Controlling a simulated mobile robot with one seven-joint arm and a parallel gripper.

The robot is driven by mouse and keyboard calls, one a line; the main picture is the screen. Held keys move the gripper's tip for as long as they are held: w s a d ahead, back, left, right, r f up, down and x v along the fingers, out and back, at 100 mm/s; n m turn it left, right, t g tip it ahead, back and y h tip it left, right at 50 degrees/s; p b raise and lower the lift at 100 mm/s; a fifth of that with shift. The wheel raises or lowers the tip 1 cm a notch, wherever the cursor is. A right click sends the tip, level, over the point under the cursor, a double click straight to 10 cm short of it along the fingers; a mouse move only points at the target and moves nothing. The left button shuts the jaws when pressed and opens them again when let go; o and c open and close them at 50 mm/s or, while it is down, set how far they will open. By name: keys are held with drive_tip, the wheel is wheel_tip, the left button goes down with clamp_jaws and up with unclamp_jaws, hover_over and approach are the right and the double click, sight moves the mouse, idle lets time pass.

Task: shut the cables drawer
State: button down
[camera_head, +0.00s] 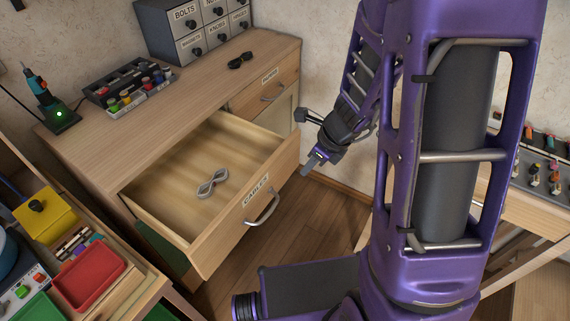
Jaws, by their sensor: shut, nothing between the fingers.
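The cables drawer (203,261) is pulled well out of the wooden cabinet (180,92). Its front carries a CABLES label (256,190) and a metal handle (263,209). A grey looped cable (211,183) lies on the drawer floor. My gripper (308,169) is shut and empty. It shows just right of the drawer front's far right corner, with its fingers pointing down and left. I cannot tell whether the gripper touches the drawer front, though a small gap seems to show.
Above the open drawer, the cabinet top holds a black tray of small bottles (128,87), a soldering iron stand (58,118), dark glasses (240,60) and a grey labelled drawer unit (190,28). A bench with red (89,276) and yellow (46,214) bins stands at lower left.

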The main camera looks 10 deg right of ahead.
drive_tip(key=b, duration=0.4)
approach(283, 176)
drive_tip(key=s+f, duration=0.3)
drive_tip(key=s, duration=0.2)
drive_tip(key=shift+w+a+f, duration=0.2)
drive_tip(key=shift+w+a, duration=0.55)
drive_tip(key=shift+a, duration=0.1)
drive_tip(key=shift+w+a+f, duration=0.2)
drive_tip(key=shift+w+a, duration=0.6)
drive_tip(key=shift+a, duration=0.1)
drive_tip(key=shift+p, duration=0.3)
